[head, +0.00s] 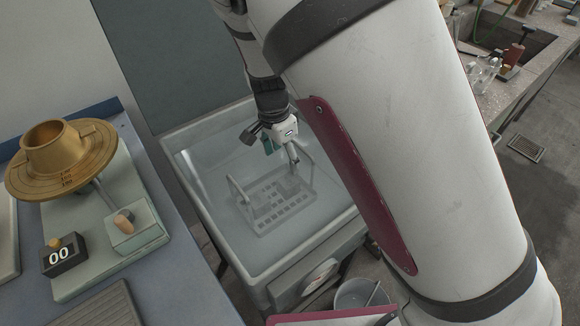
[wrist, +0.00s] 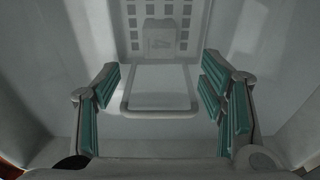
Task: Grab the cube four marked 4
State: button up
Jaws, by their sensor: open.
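The cube four, a small grey block with a faint 4 on its face, sits at the top centre of the wrist view (wrist: 160,40). It stands in a grey slotted basket (wrist: 185,43). The basket lies in a white sink in the head view (head: 264,228), where the cube cannot be told apart clearly. My gripper (wrist: 160,85), with teal pads, is open and empty. A pale rounded frame of the basket shows between its fingers, and the cube is beyond the fingertips. In the head view my gripper (head: 283,146) hangs over the back of the basket.
The sink (head: 190,158) has raised walls around the basket. A bucket (head: 352,294) stands below the sink. My arm hides much of the right side.

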aim_at(288, 181)
jog(key=f+b, duration=0.1)
jog(key=f, duration=0.3)
jog(key=d+f+b, duration=0.1)
jog(key=f, duration=0.3)
jog(key=f+b, duration=0.2)
jog(key=f, duration=0.2)
jog(key=shift+w+d+f, duration=0.15)
jog(key=shift+w+f, duration=0.2)
jog(key=shift+w, duration=0.05)
jog(key=shift+r, duration=0.1)
jog(key=c, duration=1.5)
